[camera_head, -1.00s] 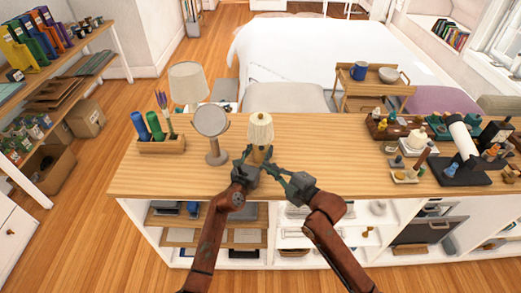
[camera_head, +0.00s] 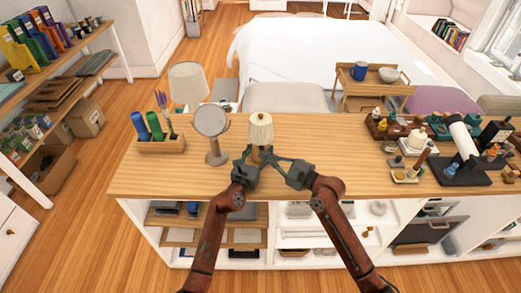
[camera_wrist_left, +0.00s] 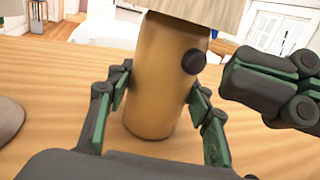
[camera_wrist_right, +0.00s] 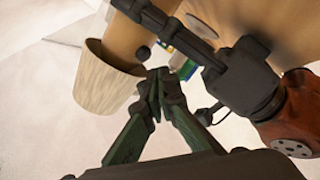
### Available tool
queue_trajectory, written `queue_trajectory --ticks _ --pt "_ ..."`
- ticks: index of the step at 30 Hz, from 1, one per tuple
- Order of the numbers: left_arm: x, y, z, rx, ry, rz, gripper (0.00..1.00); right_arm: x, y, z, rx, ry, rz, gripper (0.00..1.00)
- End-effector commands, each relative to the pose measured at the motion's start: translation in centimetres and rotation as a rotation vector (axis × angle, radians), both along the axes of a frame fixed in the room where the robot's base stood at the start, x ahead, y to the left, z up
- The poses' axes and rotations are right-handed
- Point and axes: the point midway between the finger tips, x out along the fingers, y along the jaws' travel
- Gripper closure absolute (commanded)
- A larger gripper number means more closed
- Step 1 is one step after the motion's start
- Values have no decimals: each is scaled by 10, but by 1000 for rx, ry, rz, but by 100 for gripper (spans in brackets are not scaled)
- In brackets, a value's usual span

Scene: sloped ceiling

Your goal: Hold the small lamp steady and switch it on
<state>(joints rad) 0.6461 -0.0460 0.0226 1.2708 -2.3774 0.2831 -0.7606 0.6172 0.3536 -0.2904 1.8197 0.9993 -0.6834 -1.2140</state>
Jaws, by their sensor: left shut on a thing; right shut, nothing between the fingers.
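The small lamp (camera_head: 260,130) stands upright near the front edge of the wooden counter, with a pleated cream shade and a tan cylindrical body. A dark round knob (camera_wrist_left: 194,61) sticks out of the body just below the shade. My left gripper (camera_head: 249,155) is shut around the lower body; its fingers lie on both sides in the left wrist view (camera_wrist_left: 160,95). My right gripper (camera_head: 268,159) is shut and empty, fingertips pointing toward the knob. A small gap separates them in the left wrist view. The knob also shows in the right wrist view (camera_wrist_right: 143,52), near the right fingertips (camera_wrist_right: 157,78).
A round mirror on a stand (camera_head: 211,125) is just left of the lamp. The counter (camera_head: 320,140) right of the lamp is clear up to several trays and bottles (camera_head: 405,125).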

Motion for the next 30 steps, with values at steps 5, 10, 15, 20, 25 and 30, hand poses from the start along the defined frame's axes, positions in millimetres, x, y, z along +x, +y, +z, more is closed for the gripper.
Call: queue_trajectory --ticks 5,10,15,20,25,30 --pt "0 0 0 0 0 0 88 14 1 0 -2 0 -1 100" --pt "0 0 0 0 0 0 88 19 1 0 -2 -1 -2 100" --pt "0 0 0 0 0 0 88 19 1 0 -2 -1 -2 100" --pt "0 0 0 0 0 0 88 19 1 0 -2 -1 -2 100" --pt "0 0 0 0 0 0 88 19 1 0 -1 -1 -2 100" --pt "0 0 0 0 0 0 88 19 1 0 -1 -1 -2 100"
